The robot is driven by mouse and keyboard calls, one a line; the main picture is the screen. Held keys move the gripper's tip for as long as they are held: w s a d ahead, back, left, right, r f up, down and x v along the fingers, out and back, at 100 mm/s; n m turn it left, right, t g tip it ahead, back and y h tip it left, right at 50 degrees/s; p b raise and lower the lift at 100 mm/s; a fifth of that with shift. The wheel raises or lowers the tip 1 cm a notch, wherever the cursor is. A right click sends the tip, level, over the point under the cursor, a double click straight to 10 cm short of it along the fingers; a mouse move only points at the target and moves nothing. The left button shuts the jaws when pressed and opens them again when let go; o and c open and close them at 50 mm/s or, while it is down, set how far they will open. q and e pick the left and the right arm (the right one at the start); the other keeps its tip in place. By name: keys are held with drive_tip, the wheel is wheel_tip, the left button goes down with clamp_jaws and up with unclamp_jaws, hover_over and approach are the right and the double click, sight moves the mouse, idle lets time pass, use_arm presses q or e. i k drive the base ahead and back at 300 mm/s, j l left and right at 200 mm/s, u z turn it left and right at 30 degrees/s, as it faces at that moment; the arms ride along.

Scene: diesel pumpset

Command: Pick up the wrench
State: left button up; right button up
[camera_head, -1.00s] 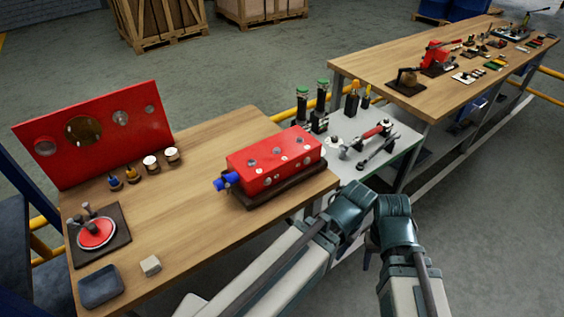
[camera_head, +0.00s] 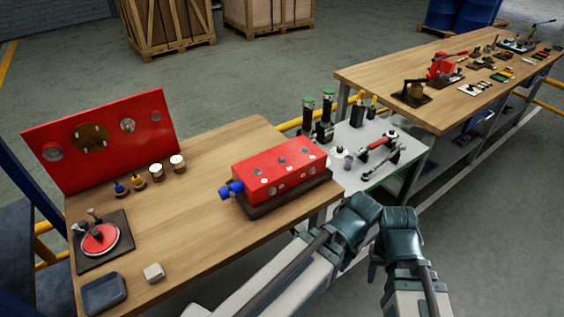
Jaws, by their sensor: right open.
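A silver wrench-like tool (camera_head: 384,161) lies on the grey side table, beyond my arms. Beside it, on its far side, lies a red-and-silver tool (camera_head: 376,146); I cannot tell for certain which of them is the wrench. My right gripper (camera_head: 373,272) shows only as a small dark part low beside my right arm, mostly hidden by my arm links. It is open, below and apart from the tools. My left arm comes in from the lower left, but its gripper is not in view. Nothing touches either tool.
The grey side table (camera_head: 352,178) stands between two wooden workbenches. The near bench (camera_head: 215,225) carries a red block (camera_head: 272,172), a red panel (camera_head: 75,150) and small parts. The far bench (camera_head: 385,78) holds several tools. Dark green-topped cylinders stand behind the wrench. Floor at right is clear.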

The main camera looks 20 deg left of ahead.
sight(400, 148)
drive_tip(key=i+l+z, duration=0.15)
drive_tip(key=i+z, duration=0.2)
drive_tip(key=i, duration=0.7)
